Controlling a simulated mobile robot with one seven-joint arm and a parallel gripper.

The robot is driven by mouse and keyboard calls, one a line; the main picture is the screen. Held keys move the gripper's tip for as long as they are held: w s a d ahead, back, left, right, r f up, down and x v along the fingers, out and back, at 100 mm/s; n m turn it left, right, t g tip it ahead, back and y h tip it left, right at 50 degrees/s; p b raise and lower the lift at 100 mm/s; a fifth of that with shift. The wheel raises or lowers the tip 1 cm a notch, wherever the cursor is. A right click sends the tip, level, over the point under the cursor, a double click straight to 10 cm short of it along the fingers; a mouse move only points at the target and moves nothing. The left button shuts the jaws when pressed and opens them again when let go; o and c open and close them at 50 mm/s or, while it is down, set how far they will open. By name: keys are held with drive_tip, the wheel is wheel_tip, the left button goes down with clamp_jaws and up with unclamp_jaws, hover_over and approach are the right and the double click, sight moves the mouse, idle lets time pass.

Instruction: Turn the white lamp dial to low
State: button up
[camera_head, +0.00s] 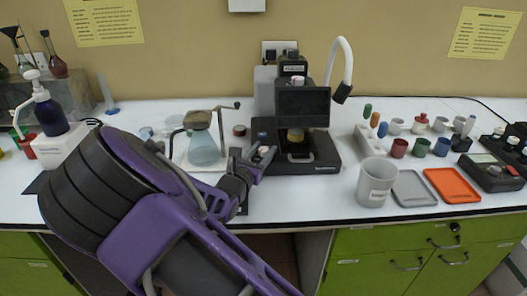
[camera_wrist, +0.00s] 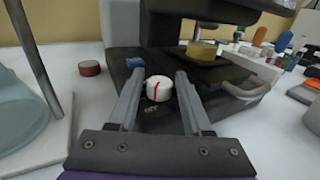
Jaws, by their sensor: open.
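The white lamp dial (camera_wrist: 158,88) has a red line on its top and sits on the dark base of the black microscope-like instrument (camera_head: 305,110). A small label lies in front of it, too small to read. In the wrist view my gripper (camera_wrist: 160,76) is open, with one finger on each side of the dial. I cannot tell whether either finger touches it. In the head view my gripper (camera_head: 257,163) is at the left front of the instrument's base, and the dial (camera_head: 264,149) shows just beyond the fingers.
A blue knob (camera_wrist: 135,62) is behind the left finger. A flask (camera_head: 203,146) on a stand is left of the instrument. The instrument's stage (camera_wrist: 205,70) overhangs at the right. A grey beaker (camera_head: 375,182) and trays stand further right. A curved white lamp (camera_head: 341,68) rises behind.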

drive_tip(key=shift+w+d, duration=0.1)
drive_tip(key=shift+w, duration=0.1)
clamp_jaws()
